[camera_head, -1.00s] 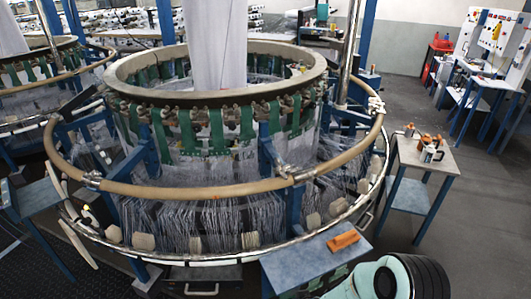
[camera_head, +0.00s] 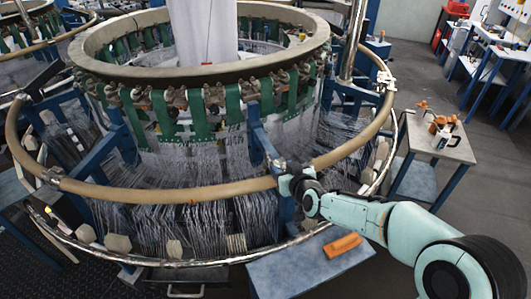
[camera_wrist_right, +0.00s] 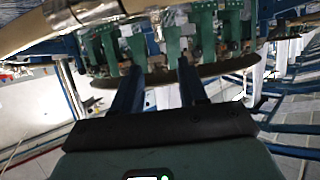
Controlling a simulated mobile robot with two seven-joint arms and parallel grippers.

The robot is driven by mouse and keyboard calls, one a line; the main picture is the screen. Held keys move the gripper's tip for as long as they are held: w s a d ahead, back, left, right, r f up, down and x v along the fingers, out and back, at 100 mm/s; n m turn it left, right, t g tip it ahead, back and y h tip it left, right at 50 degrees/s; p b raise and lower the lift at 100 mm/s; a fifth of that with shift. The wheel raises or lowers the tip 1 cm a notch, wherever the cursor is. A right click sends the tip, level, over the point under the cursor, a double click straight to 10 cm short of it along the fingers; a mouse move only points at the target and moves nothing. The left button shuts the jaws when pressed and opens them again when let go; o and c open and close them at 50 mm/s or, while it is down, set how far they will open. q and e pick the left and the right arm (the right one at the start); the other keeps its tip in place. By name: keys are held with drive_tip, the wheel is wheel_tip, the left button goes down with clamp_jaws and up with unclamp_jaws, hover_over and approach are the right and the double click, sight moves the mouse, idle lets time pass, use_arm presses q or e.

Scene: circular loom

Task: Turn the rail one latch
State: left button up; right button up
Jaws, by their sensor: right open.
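The tan tubular rail (camera_head: 180,192) rings the circular loom at its front, with a metal clamp (camera_head: 50,178) on it at the left. My right gripper (camera_head: 284,172) is at the front right part of the rail, where it covers a rail joint. In the right wrist view the two dark fingers of my right gripper (camera_wrist_right: 160,82) stand apart with nothing held between them. The rail (camera_wrist_right: 35,32) and a silver clamp (camera_wrist_right: 88,10) show at the upper left there, outside the fingers. Whether the gripper touches the rail cannot be told. My left gripper is not in view.
An orange block (camera_head: 342,245) lies on a blue-grey table (camera_head: 290,280) below my right arm. A side table (camera_head: 455,152) with orange-topped bottles stands at the right. Green straps (camera_head: 233,112) hang from the loom's upper ring (camera_head: 110,50). Dark floor is free at the right.

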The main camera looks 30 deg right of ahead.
sight(270, 159)
drive_tip(key=p+x, duration=0.1)
drive_tip(key=x, duration=1.1)
drive_tip(key=shift+w+f, duration=0.2)
drive_tip(key=shift+w, duration=0.15)
clamp_jaws()
